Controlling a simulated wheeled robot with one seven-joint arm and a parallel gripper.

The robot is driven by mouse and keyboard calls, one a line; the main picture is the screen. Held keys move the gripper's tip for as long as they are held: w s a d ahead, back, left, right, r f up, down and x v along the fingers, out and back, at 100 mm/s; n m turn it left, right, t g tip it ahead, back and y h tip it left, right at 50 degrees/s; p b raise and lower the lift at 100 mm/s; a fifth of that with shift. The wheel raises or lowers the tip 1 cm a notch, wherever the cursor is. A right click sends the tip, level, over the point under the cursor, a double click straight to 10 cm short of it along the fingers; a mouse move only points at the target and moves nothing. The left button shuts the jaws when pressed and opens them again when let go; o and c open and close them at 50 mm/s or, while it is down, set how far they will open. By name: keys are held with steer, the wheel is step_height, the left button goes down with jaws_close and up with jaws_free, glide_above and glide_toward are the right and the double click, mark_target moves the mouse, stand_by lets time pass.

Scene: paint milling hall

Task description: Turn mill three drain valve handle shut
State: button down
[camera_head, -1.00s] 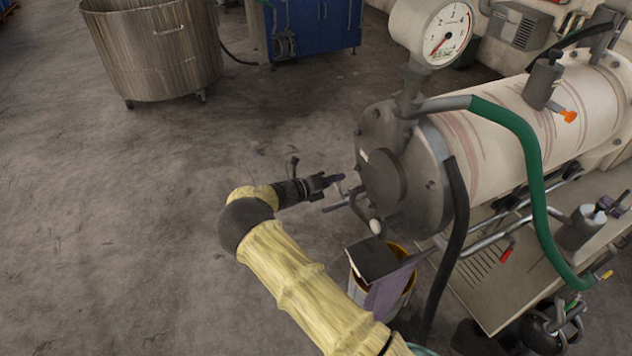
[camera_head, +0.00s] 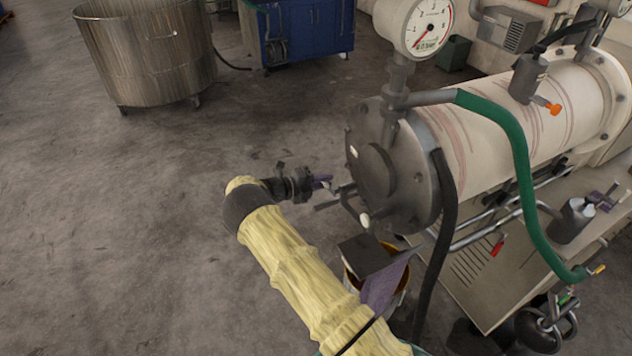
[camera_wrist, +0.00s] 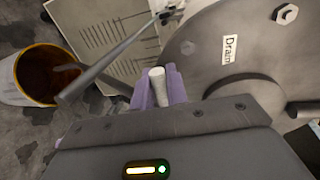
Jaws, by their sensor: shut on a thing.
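My gripper (camera_head: 322,182) is at the front end of the mill (camera_head: 385,165), beside its grey end flange. In the wrist view its purple fingers (camera_wrist: 158,90) are shut on a pale, rounded handle (camera_wrist: 157,76), which I take as the drain valve handle. A label reading "Drain" (camera_wrist: 230,50) is on the flange beside it. In the head view the gripped part is too small to make out clearly. A white knob (camera_head: 365,220) shows below and right of my gripper.
A bucket with brown-orange liquid (camera_wrist: 20,88) stands below the drain; a grey bar (camera_wrist: 105,70) crosses nearby. A black hose (camera_head: 440,220) and green hose (camera_head: 522,160) hang on the mill. A steel vat (camera_head: 150,60) and blue cabinet (camera_head: 310,32) stand behind. Floor at left is clear.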

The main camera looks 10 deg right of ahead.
steer(key=shift+w, duration=0.1)
stand_by(0.4)
steer(key=c, duration=1.5)
jaws_free()
steer(key=shift+f, duration=0.1)
steer(key=shift+o, duration=0.2)
steer(key=shift+a, duration=0.15)
steer(key=shift+a, duration=0.25)
steer(key=b+v, duration=0.4)
steer(key=v, duration=1.2)
steer(key=shift+a, duration=0.3)
